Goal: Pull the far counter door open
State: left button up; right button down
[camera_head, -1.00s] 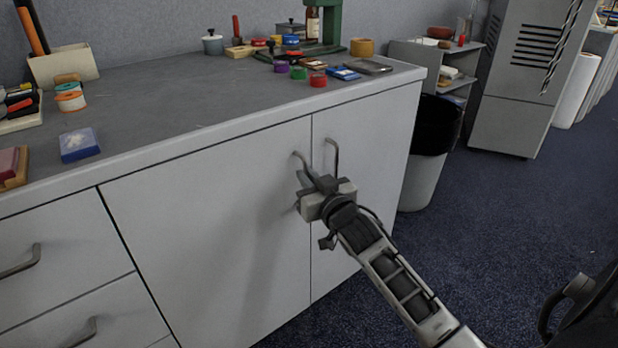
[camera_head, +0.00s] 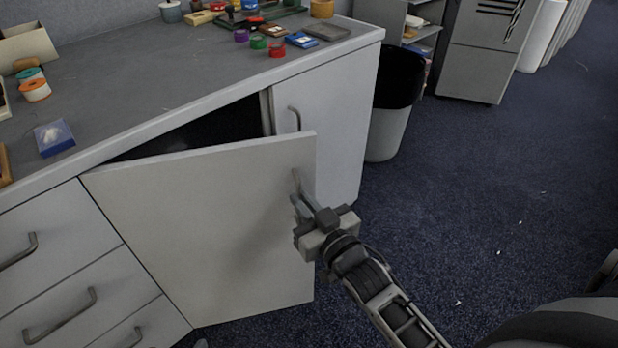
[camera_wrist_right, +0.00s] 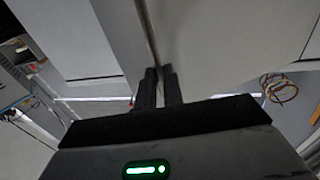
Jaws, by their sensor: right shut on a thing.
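The counter door (camera_head: 205,230) is a flat pale grey panel, hinged at its left side and standing ajar, with a dark gap above it into the cupboard. Its bar handle (camera_head: 296,181) is near its right edge. My right gripper (camera_head: 303,207) is shut on the handle. In the right wrist view, my right gripper's two dark fingers (camera_wrist_right: 160,88) are close together at the handle, against the pale door. The door beside it (camera_head: 325,120), at the right end of the counter, is closed and has its own handle (camera_head: 295,117). My left gripper is not in view.
Drawers with bar handles (camera_head: 60,315) are left of the open door. The grey countertop (camera_head: 150,85) holds tape rolls, a blue box (camera_head: 54,138) and small coloured pots. A dark-lined bin (camera_head: 388,130) stands right of the counter. The blue carpet (camera_head: 480,200) is clear in front.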

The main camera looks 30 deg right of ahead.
jog(key=shift+s+a+r, duration=0.1)
jog(key=shift+s+a, duration=0.35)
jog(key=shift+a, duration=0.35)
jog(key=c, duration=1.5)
grip_release()
jog(key=shift+w+a, duration=0.1)
jog(key=shift+c, duration=0.2)
jog(key=shift+d, duration=0.25)
